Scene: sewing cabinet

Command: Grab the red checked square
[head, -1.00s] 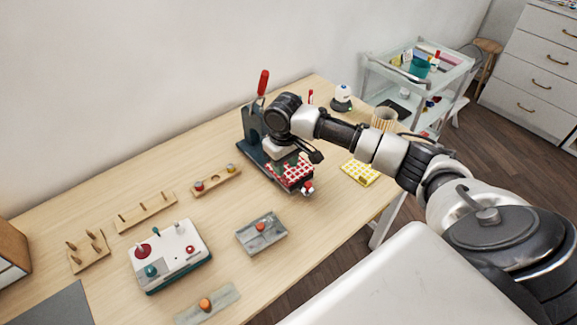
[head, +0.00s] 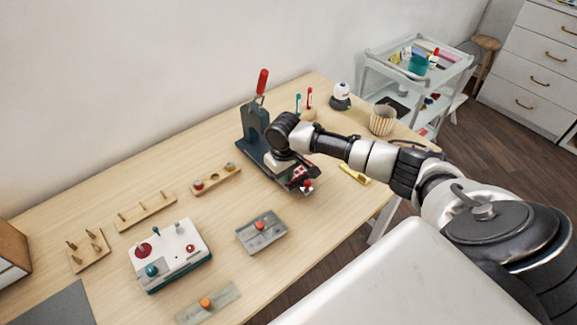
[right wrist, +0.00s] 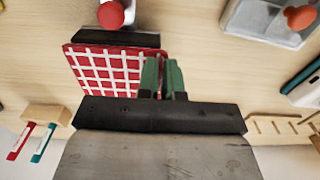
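The red checked square (head: 299,173) lies on the base of the dark press (head: 256,125) and is mostly hidden by my right arm. In the right wrist view the square (right wrist: 103,72) shows its red face with white lines. My right gripper (right wrist: 162,72) has its two green-tipped fingers close together at the square's right edge. One finger overlaps the square and the other is just past its edge. Whether they grip it is unclear. My left gripper is not in view.
The press has a red-handled lever (head: 262,82). A yellow cloth (head: 356,173) lies right of my arm, partly hidden. A white-and-teal device (head: 170,255) and a grey block with an orange knob (head: 262,233) stand on the table's front half. A striped cup (head: 382,120) stands behind.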

